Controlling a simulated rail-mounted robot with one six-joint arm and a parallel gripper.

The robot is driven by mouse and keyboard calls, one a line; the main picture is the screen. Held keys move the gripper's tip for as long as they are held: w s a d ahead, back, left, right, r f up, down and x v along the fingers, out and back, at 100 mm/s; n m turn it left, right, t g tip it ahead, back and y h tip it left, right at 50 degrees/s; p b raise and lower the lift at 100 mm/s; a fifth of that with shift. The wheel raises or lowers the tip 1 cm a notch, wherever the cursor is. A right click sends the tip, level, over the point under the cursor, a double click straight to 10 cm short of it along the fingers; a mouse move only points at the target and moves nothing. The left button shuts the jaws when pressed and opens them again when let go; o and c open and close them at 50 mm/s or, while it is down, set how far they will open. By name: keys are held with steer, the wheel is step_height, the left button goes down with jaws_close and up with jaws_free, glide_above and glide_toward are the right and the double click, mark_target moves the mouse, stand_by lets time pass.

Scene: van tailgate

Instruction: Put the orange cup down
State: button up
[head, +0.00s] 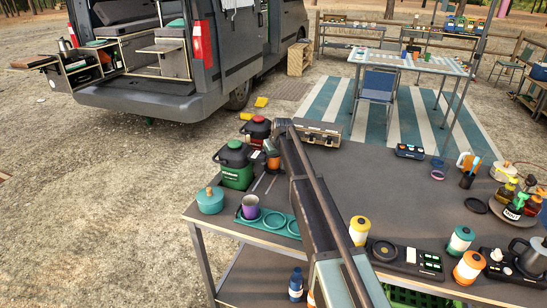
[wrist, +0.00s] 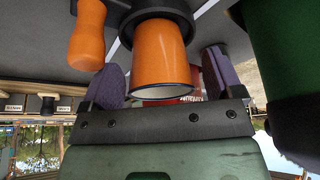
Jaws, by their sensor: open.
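The orange cup (wrist: 160,52) shows in the wrist view, with its pale, dark-edged rim toward my gripper and its far end against a dark round thing (wrist: 152,18). My gripper (wrist: 161,72) is open, with one purple-grey finger on each side of the cup. Gaps show between the fingers and the cup, so I see no grip on it. In the head view my arm reaches over the dark table (head: 375,185) to its far left part, beside the green jug (head: 237,170). The gripper's fingers are not clear there, and what lies under the cup is mostly hidden.
A rounded orange object (wrist: 87,35) is close to the cup in the wrist view. A teal tray (head: 250,222) with a purple cup (head: 250,206), a teal pot (head: 210,200) and a red jug (head: 256,130) stand nearby. The table's middle is mostly clear.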

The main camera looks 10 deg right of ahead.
steer(key=p+v, duration=0.9)
steer(key=v, duration=0.2)
steer(key=s+f+m+g, duration=0.1)
steer(key=s+g, duration=0.1)
steer(key=s, duration=1.9)
steer(key=s+a+m+g+h, duration=0.1)
steer(key=s+m+g, duration=0.1)
steer(key=s, duration=1.9)
steer(key=shift+f+b, duration=0.3)
steer(key=shift+f, duration=0.05)
steer(key=shift+a, duration=0.1)
